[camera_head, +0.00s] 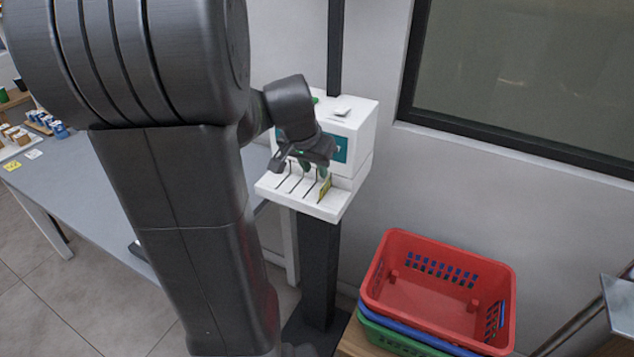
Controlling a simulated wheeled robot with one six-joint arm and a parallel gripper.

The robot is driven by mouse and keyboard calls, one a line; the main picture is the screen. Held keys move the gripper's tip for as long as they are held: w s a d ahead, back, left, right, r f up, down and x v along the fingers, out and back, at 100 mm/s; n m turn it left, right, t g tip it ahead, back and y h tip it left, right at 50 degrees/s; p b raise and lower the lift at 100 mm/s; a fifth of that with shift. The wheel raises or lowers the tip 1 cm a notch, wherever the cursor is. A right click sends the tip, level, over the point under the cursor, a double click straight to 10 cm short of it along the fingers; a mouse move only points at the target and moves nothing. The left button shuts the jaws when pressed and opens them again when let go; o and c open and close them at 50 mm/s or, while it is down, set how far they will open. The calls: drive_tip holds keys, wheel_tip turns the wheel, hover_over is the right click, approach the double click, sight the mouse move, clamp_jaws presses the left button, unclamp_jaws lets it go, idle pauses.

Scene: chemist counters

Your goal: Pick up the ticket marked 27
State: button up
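A white ticket dispenser (352,128) with a teal front panel stands on a dark post by the wall. Its front ledge (327,209) has several dark slots. A yellow ticket (324,190) stands at the right end of the ledge; its number is too small to read. My gripper (301,170) is just above the back of the ledge, in front of the teal panel, up and left of the yellow ticket. It hides part of the panel and the slots. Its fingers are too small and dark to tell whether they are open, and I see no ticket between them.
A stack of red, blue and green baskets (440,285) stands at the lower right. A grey counter (75,185) with small goods lies at the left, partly hidden by my arm. A dark-framed window (520,80) is at the upper right.

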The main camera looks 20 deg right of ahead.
sight(321, 188)
drive_tip(key=x, duration=0.3)
drive_tip(key=shift+s+x, duration=0.25)
drive_tip(key=shift+x, duration=1.1)
drive_tip(key=shift+s+x, duration=0.2)
drive_tip(key=shift+x, duration=1.15)
drive_tip(key=shift+a+f, duration=0.15)
drive_tip(key=shift+f, duration=0.05)
clamp_jaws()
